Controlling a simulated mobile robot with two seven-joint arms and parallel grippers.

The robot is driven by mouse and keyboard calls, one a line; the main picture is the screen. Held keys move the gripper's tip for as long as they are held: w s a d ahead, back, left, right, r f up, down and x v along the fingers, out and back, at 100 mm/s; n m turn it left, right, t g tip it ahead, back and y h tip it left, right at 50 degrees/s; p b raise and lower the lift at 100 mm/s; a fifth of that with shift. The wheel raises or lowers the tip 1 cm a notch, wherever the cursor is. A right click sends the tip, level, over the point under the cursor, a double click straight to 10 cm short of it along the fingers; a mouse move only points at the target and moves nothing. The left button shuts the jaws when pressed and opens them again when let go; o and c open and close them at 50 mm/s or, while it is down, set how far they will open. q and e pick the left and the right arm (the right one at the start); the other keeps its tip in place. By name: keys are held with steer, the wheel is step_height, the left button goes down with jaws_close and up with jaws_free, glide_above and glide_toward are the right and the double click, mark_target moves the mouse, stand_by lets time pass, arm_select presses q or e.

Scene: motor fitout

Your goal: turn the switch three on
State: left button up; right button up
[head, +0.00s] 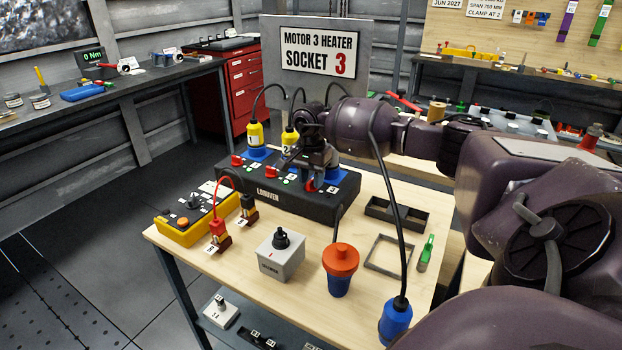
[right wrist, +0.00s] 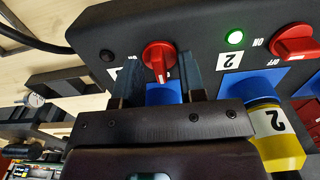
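The black switch box (head: 265,196) stands on the wooden table with red rotary switches along its front. Switch three (right wrist: 158,60) is a red knob in the right wrist view, with a dark lamp (right wrist: 107,55) beside it and a partly hidden label. My right gripper (head: 308,178) is over the right end of the box. In the wrist view its open fingers (right wrist: 160,82) stand either side of switch three, with a gap around the knob; contact cannot be told. Switch two (right wrist: 297,42) has its handle sideways and a lit green lamp (right wrist: 235,38). My left gripper is not in view.
Yellow plugs (head: 255,134) marked 1 and 2 stand behind the switches. A yellow tester (head: 188,222), a grey box (head: 281,258), an orange-topped blue connector (head: 340,268) and a blue plug (head: 396,322) on a black cable are in front. A sign (head: 318,54) reads socket 3.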

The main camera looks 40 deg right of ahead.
steer(key=shift+f, duration=0.15)
jaws_close()
